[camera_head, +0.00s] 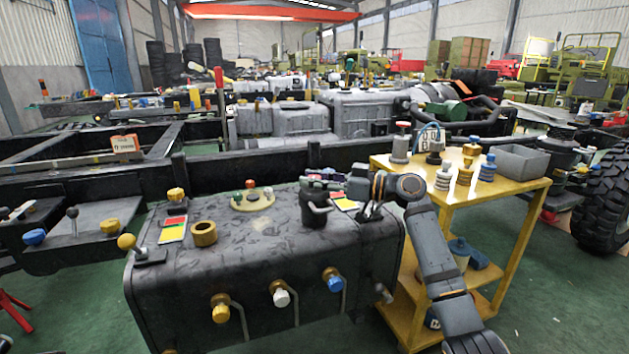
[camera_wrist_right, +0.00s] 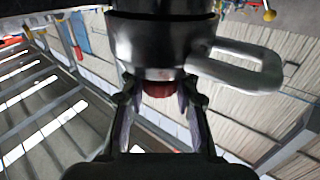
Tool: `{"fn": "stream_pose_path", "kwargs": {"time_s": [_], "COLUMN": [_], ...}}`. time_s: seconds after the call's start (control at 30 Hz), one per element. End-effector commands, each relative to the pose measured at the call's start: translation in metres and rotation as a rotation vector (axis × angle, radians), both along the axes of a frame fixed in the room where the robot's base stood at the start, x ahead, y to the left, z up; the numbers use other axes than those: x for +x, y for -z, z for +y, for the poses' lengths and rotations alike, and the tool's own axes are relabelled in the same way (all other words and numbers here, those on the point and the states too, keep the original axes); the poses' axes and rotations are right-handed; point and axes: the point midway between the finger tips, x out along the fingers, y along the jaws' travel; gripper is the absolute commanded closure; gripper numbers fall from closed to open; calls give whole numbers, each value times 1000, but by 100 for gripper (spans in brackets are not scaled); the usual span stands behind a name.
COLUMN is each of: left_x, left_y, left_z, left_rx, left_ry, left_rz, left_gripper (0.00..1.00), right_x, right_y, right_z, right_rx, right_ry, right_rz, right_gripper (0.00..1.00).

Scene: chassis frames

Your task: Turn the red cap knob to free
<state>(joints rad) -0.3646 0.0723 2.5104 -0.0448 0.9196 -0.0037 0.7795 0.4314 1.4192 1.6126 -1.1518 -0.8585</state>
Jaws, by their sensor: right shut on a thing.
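The red cap knob (camera_wrist_right: 160,90) shows in the right wrist view, with only part of it visible. It sits at the end of a dark round body (camera_wrist_right: 158,38) with a grey loop handle (camera_wrist_right: 245,68). My right gripper (camera_wrist_right: 160,98) has its fingers on both sides of the knob and is shut on it. In the head view my right gripper (camera_head: 325,177) reaches in from the right, over a black neck (camera_head: 315,208) on top of the dark tank (camera_head: 280,240). The cap is largely hidden there. My left gripper is not in view.
A brass ring (camera_head: 203,233) and a yellow-knobbed lever (camera_head: 128,243) are further left on the tank. A yellow cart (camera_head: 520,193) with capped fittings and a grey bin (camera_head: 515,162) stands at right.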

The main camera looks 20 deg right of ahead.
Motion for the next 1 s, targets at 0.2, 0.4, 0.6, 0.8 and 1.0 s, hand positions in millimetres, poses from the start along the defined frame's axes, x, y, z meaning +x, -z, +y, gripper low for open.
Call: {"fn": "stream_pose_path", "kwargs": {"time_s": [0.2,0.4,0.6,0.8,1.0], "left_x": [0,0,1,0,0], "left_y": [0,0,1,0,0], "left_z": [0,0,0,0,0], "left_rx": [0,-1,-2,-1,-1], "left_ry": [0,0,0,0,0], "left_rz": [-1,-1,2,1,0], "left_gripper": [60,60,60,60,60], "right_x": [0,0,0,0,0], "right_y": [0,0,-7,-48,-86], "right_z": [0,0,0,0,0], "right_rx": [0,0,0,0,0], "right_ry": [0,0,1,0,0], "right_rz": [0,0,-2,-5,-1], "right_gripper": [51,46,46,46,46]}}
